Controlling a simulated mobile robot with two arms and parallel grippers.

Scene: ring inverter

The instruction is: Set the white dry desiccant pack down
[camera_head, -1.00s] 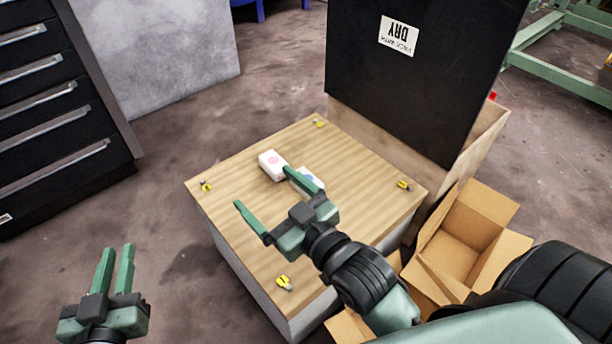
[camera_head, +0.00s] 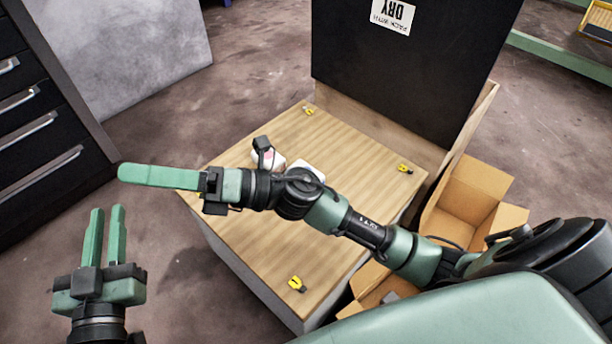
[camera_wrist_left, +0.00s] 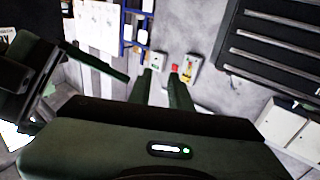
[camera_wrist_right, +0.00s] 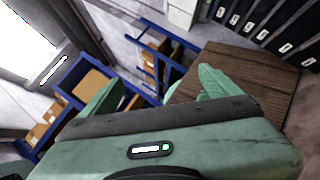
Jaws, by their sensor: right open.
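Two white packs lie on the wooden top (camera_head: 330,135) of a crate-like box. The left white pack (camera_head: 269,156) bears a pink spot. The other white pack (camera_head: 308,166) lies close to its right. My right wrist hides part of both, and the second pack's mark is not readable now. My right gripper (camera_head: 121,174) is out past the box's left edge, seen side-on. In the right wrist view its fingers (camera_wrist_right: 157,82) are wide apart and empty. My left gripper (camera_head: 106,208) is low at the left, away from the box, its fingers apart with nothing between them.
Yellow-and-black fittings (camera_head: 297,284) sit near the top's corners. A black panel (camera_head: 400,75) with an upside-down "DRY" label (camera_head: 393,14) stands behind the box. An open cardboard box (camera_head: 468,195) is at the right. A black drawer cabinet (camera_head: 40,130) stands at the left.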

